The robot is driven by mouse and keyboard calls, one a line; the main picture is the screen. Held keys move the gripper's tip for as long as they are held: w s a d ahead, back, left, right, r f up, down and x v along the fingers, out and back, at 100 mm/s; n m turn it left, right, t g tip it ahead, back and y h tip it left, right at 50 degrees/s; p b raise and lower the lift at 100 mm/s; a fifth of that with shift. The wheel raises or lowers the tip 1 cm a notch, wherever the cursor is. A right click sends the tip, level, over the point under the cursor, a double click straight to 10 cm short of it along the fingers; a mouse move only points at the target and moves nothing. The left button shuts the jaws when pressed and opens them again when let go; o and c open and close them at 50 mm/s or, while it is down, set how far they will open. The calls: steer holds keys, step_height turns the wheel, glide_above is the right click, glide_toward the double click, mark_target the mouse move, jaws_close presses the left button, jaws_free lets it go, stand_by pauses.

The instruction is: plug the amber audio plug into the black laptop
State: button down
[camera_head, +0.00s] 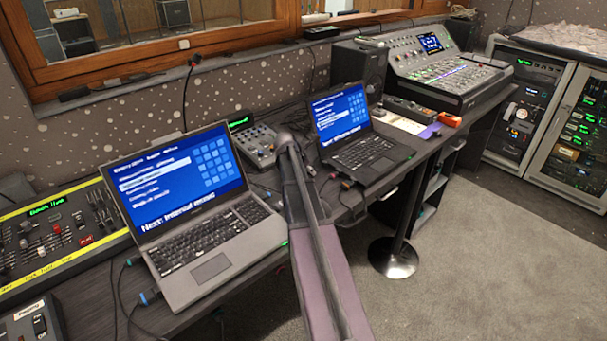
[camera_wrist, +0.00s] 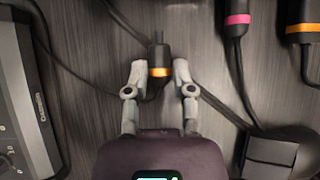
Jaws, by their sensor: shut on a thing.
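In the wrist view, my gripper (camera_wrist: 160,70) is shut on a dark plug with an amber band, the amber audio plug (camera_wrist: 159,72), low over the dark grained desktop. A fingertip presses each side of the band, and the plug's narrow end points to the top of the picture. The black laptop (camera_head: 368,157) stands open in the head view, its screen lit blue, right of my arm. The head view does not clearly show my gripper or the held plug; my arm covers that part of the desk. I cannot make out the laptop's socket.
A pink-banded plug (camera_wrist: 238,22) and another orange-banded plug (camera_wrist: 300,28) lie at the wrist view's upper right. Cables and a dark block (camera_wrist: 270,152) lie near. A grey laptop (camera_head: 205,240) stands left, a small mixer (camera_head: 255,143) behind my arm, a large console (camera_head: 450,70) farther right.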

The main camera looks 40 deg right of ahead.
mark_target(322, 169)
steer(key=shift+w+d, duration=0.1)
steer(key=shift+d, duration=0.95)
steer(key=shift+w+d, duration=0.1)
steer(key=shift+d, duration=1.2)
stand_by(2.9)
steer(key=shift+c, duration=2)
jaws_free()
steer(key=shift+a, duration=0.1)
